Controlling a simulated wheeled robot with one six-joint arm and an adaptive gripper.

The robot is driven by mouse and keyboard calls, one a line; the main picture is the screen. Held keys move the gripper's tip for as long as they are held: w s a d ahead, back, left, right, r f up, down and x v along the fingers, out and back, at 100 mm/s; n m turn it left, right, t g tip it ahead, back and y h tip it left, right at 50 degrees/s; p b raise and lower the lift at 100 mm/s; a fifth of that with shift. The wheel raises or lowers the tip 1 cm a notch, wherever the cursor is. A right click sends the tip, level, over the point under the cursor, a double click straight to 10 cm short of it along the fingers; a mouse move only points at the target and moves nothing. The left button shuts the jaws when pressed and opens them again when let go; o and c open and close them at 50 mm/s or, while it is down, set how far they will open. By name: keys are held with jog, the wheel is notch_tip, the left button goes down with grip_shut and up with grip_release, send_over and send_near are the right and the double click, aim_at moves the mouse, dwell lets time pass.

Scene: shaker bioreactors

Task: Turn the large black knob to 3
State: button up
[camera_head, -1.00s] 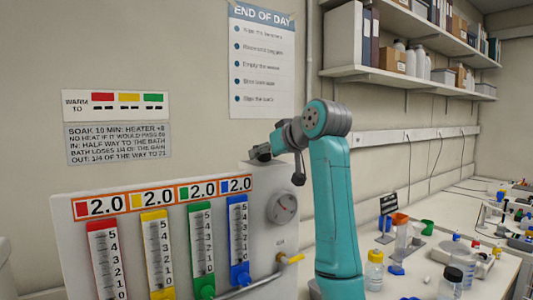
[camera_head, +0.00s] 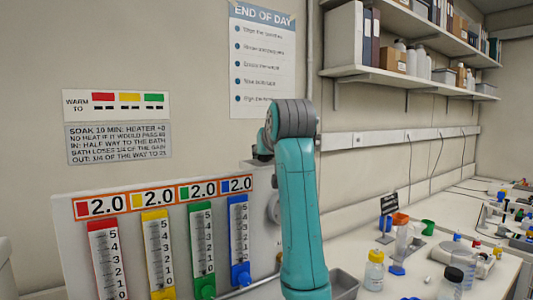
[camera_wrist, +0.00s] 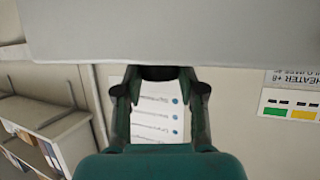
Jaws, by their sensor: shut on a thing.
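In the wrist view, the two fingers of my gripper (camera_wrist: 159,77) are on either side of a dark round part, which looks like the large black knob (camera_wrist: 158,72). It is at the edge of a pale grey panel surface (camera_wrist: 200,28), and my gripper is shut on it. Its markings and pointer cannot be read. In the head view my arm hides the knob and the fingers. The panel front (camera_head: 75,255) there shows red, yellow, green and blue gauges, each with 2.0 above it.
A round dial (camera_head: 272,208) on the panel is mostly hidden behind my arm. A grey tray (camera_head: 343,284) is beside my arm. Shelves (camera_head: 400,78) hang above.

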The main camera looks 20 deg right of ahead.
jog(key=shift+a+m+g+h, duration=0.2)
jog(key=shift+m+g+h, duration=0.3)
jog(key=shift+m+h, duration=1.45)
jog(key=shift+h, duration=0.25)
jog(key=o, duration=1.1)
jog(key=shift+o, duration=0.2)
jog(key=v, duration=1.1)
jog(key=shift+s+a, duration=0.2)
jog(key=shift+s, duration=0.15)
jog(key=shift+r, duration=0.15)
